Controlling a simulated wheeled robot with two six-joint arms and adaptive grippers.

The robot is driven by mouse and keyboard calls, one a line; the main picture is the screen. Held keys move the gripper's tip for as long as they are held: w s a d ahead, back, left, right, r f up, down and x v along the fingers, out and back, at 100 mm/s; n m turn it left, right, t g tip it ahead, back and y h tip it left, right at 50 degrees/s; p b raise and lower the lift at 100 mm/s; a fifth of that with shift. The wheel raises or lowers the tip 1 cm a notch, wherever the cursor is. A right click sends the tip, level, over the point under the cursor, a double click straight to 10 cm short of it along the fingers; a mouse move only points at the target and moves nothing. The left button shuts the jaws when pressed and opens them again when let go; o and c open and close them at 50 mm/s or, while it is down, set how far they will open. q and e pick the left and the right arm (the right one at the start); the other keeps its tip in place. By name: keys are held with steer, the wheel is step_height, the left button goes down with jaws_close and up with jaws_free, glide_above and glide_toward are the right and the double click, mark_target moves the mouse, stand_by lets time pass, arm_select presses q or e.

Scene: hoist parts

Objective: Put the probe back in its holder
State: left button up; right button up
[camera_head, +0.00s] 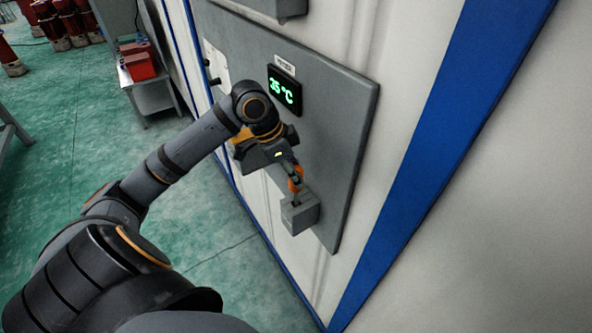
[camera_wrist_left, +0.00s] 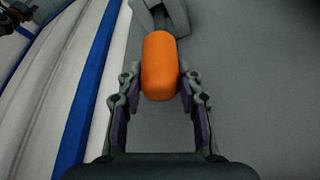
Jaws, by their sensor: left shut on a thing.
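The orange probe (camera_head: 296,178) is at the fingertips of my left gripper (camera_head: 294,174) in the head view, just above the grey block-shaped holder (camera_head: 300,213) on the wall panel. In the left wrist view, my left gripper (camera_wrist_left: 160,92) has its two fingers on either side of the rounded orange end of the probe (camera_wrist_left: 160,66), shut on it. The holder (camera_wrist_left: 148,18) shows beyond the probe at the top of that view. The probe's far end is hidden, so I cannot tell how far it sits in the holder. My right gripper is not in view.
The grey panel (camera_head: 345,118) carries a display (camera_head: 285,90) reading 35 °C above the holder. A blue post (camera_head: 440,150) stands to the right. A side table with a red box (camera_head: 139,66) and several red items stand at the back left. Green floor (camera_head: 60,110) lies open at left.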

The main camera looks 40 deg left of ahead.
arm_select(q)
steer(key=shift+f+b, duration=1.1)
steer(key=shift+f, duration=1.35)
steer(key=o, duration=1.2)
steer(key=shift+o, duration=0.2)
step_height(320, 180, up, 10)
